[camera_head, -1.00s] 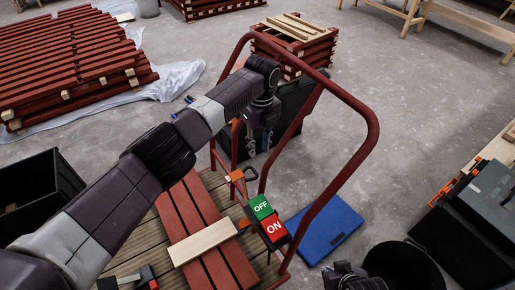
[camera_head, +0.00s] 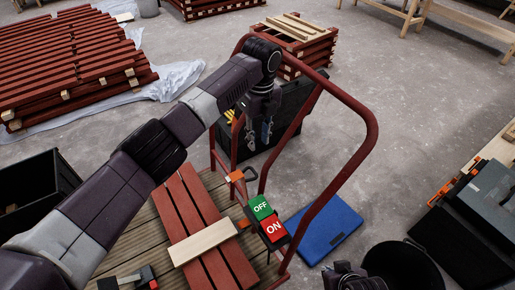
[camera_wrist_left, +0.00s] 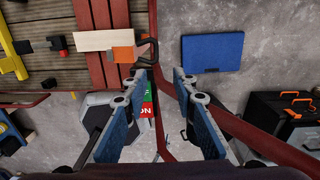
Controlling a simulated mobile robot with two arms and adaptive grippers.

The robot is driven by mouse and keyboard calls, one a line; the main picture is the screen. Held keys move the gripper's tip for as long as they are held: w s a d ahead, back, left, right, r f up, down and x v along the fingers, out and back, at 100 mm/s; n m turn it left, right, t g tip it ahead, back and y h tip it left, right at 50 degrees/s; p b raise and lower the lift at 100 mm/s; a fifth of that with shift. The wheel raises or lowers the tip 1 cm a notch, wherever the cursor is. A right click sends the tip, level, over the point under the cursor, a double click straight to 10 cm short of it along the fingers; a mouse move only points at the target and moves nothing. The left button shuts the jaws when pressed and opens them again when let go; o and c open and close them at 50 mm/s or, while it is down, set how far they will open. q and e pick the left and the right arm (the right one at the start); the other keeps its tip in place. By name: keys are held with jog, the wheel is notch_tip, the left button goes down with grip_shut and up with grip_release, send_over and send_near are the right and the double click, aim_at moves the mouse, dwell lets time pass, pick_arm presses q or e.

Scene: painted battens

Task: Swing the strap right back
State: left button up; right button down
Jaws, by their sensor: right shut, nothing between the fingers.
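I cannot pick out a strap with certainty. A dark piece with an orange block (camera_head: 235,175) sits at the red tubular frame; the orange block (camera_wrist_left: 123,46) lies by the pale batten's end in the left wrist view. A block with a green OFF face and a red ON face (camera_head: 267,219) stands near it. My left gripper (camera_head: 260,138) hangs behind the frame's near side, above these. In the left wrist view it (camera_wrist_left: 168,85) is open and empty, its blue pads apart, with the OFF/ON block partly hidden beside a finger. My right gripper (camera_head: 347,269) shows only partly at the bottom edge.
Red battens (camera_head: 195,205) and a pale batten (camera_head: 203,243) lie on the slatted deck. A blue case (camera_head: 324,228) lies on the floor right of the frame. Black bins (camera_head: 33,193) and a round black tub (camera_head: 400,262) stand around. Floor is free at upper right.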

pick_arm(q)
jog(key=shift+s+r, duration=0.2)
jog(key=shift+r, duration=0.55)
jog(key=shift+s+r, duration=0.15)
jog(key=shift+r, duration=0.6)
jog(key=shift+c, duration=0.3)
